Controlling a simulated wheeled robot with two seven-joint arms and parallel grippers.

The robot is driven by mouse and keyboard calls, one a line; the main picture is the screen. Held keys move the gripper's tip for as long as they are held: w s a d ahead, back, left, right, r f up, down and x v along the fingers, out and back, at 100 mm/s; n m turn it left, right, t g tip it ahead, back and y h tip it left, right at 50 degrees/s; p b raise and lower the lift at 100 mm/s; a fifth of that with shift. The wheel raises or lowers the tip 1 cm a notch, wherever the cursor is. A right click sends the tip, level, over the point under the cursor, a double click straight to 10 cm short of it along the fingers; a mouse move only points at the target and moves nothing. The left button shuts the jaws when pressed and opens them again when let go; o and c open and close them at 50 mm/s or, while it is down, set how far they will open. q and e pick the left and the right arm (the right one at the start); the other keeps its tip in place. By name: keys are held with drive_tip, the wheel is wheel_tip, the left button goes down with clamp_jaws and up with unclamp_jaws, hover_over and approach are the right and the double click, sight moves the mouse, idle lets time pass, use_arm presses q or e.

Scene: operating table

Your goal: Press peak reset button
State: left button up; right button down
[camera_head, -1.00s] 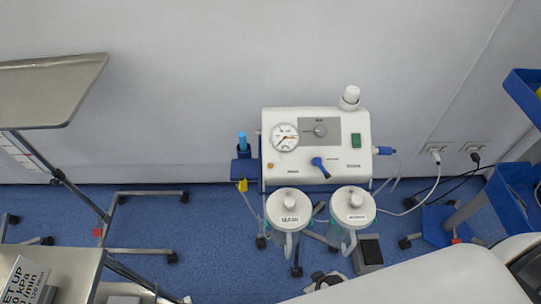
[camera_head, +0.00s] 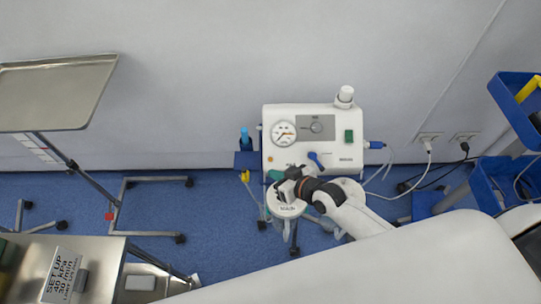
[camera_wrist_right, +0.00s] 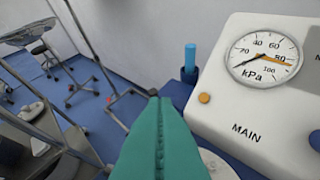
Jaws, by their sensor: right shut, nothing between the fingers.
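The white suction unit (camera_head: 340,118) stands against the wall in the head view. Its round kPa gauge (camera_head: 283,133) has a black needle and an orange one; it also shows in the right wrist view (camera_wrist_right: 264,58). A small round orange button (camera_wrist_right: 204,98) sits below the gauge, left of the word MAIN; in the head view it is a tiny dot (camera_head: 270,159). My right gripper (camera_head: 274,175) has its teal fingers shut and empty, just below the button in the head view. In the wrist view the fingers (camera_wrist_right: 159,102) are left of the button, apart in the picture. My left gripper is not visible.
A lidded white canister (camera_head: 286,208) stands under the unit, partly behind my right gripper. A sign (camera_head: 62,276) reads SET UP, 40 kPa, 30 /min.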

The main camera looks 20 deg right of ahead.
sight(270, 160)
drive_tip(key=shift+w+d+r+t+y, duration=0.15)
drive_tip(key=shift+w+r+t, duration=0.2)
drive_tip(key=shift+w+r, duration=0.25)
drive_tip(key=shift+w+d+r+t+y, duration=0.15)
drive_tip(key=shift+w+r+t, duration=0.2)
drive_tip(key=shift+w+r, duration=0.2)
drive_tip(key=shift+f, duration=0.1)
drive_tip(key=w+f+b, duration=0.1)
drive_tip(key=f+b, duration=0.1)
drive_tip(key=w+f+b, duration=0.1)
drive_tip(key=f+b, duration=0.1)
drive_tip(key=b, duration=0.1)
drive_tip(key=w+d+f+b, duration=0.1)
drive_tip(key=w+f+b, duration=0.1)
drive_tip(key=b, duration=0.1)
drive_tip(key=shift+f, duration=0.15)
drive_tip(key=shift+w+d+f+b, duration=0.2)
drive_tip(key=shift+w+f+b, duration=0.2)
drive_tip(key=shift+b, duration=0.25)
drive_tip(key=shift+w, duration=0.1)
idle(0.6)
drive_tip(key=shift+w+f+b, duration=0.15)
drive_tip(key=shift+f+b, duration=0.1)
drive_tip(key=shift+b, duration=0.05)
